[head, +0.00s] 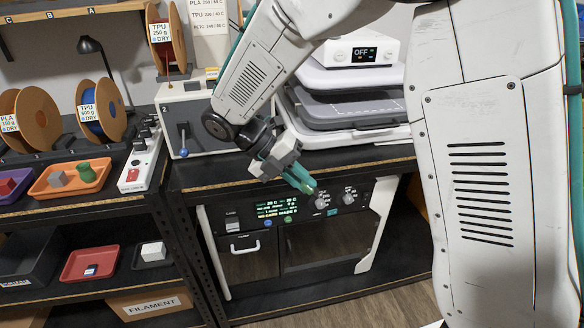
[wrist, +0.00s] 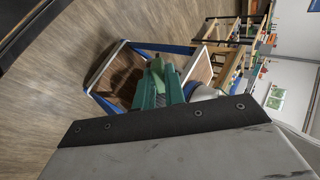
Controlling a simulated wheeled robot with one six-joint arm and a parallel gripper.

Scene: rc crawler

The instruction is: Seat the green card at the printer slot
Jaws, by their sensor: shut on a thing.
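My gripper (head: 302,180) has teal fingers and points down and right, in front of the printer's upper panel. It is shut on a small light green piece, the green card (head: 312,184), of which only a little shows at the fingertips. In the wrist view the card (wrist: 172,78) shows as a light green edge between the teal fingers (wrist: 160,88). The printer (head: 330,197) stands below the bench top, with a lit display, knobs, and a blue and a green button. I cannot make out the card slot for certain. The card appears apart from the panel.
Stacked grey-white cases (head: 350,105) with an "OFF" unit (head: 362,50) stand on the bench above. A grey box with a blue lever (head: 200,125) is left of my gripper. An orange tray (head: 70,178) and a red tray (head: 90,263) sit on the left shelves.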

